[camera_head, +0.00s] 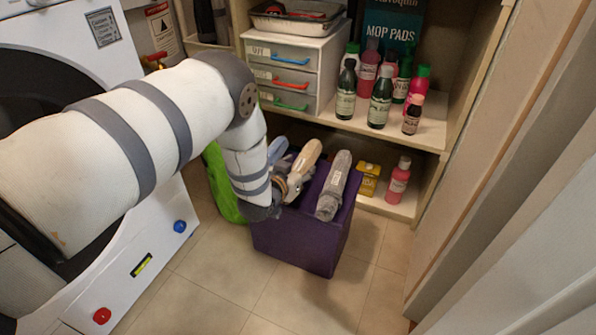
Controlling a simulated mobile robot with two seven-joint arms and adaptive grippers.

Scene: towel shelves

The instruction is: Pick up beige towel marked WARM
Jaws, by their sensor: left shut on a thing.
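A beige rolled towel (306,160) stands tilted at the purple box (299,240) in the lower middle of the head view. No WARM marking can be read on it. My left gripper (285,188) reaches down from the left and is shut on the lower part of the beige towel. The arm and gripper hide part of the towel and of the box's left side. A grey rolled towel (334,185) lies just right of it on the box, and a bluish towel (277,150) is behind on the left. My right gripper is not in view.
A wooden shelf holds several bottles (381,97) and a small drawer unit (292,70) behind the box. A yellow box (368,178) and a pink bottle (398,181) stand low on the right. A white washer (140,255) is at left. Floor in front is clear.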

